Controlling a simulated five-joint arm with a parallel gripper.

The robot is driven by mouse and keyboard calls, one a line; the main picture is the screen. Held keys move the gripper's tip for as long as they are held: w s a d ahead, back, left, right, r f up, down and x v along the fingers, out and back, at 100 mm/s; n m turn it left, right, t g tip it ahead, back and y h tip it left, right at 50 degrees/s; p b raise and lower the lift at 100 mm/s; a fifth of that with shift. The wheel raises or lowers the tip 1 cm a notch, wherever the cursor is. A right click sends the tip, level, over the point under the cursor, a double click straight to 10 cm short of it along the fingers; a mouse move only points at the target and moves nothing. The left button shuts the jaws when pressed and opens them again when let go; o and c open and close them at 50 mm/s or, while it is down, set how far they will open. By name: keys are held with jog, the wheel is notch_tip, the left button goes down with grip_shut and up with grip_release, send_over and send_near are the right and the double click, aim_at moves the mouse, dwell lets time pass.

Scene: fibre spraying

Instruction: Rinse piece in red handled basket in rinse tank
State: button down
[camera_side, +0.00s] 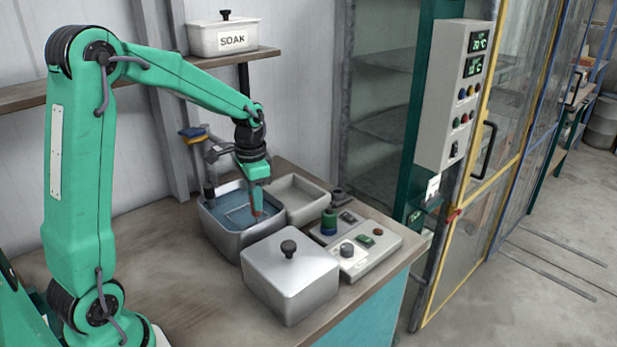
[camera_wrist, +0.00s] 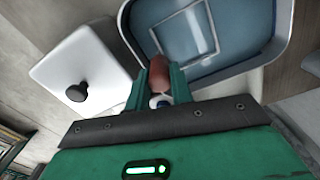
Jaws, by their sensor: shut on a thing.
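My gripper (camera_side: 257,180) is over the open metal tank (camera_side: 213,231) of bluish water and points down. It is shut on the red handle (camera_side: 257,201) of a wire basket. In the wrist view my fingers (camera_wrist: 163,88) close around the red handle (camera_wrist: 160,72). The basket's thin rectangular wire frame (camera_wrist: 215,37) is at or in the water, within the tank's rim (camera_wrist: 283,33). I cannot tell how deep it sits. I cannot make out a piece in the basket. No label shows on this tank.
A lidded metal tank (camera_side: 290,284) with a black knob stands in front right. A pale empty-looking tray (camera_side: 318,194) is behind. A lidded SOAK box (camera_side: 222,38) sits on the shelf. The bench's left front is clear.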

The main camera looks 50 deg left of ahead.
jog(key=shift+f, duration=0.55)
jog(key=shift+r, duration=1.1)
jog(key=shift+f, duration=0.1)
jog(key=shift+f, duration=1)
notch_tip(320, 180, up, 12)
dwell(1.1)
jog(key=shift+w, duration=0.1)
dwell(0.4)
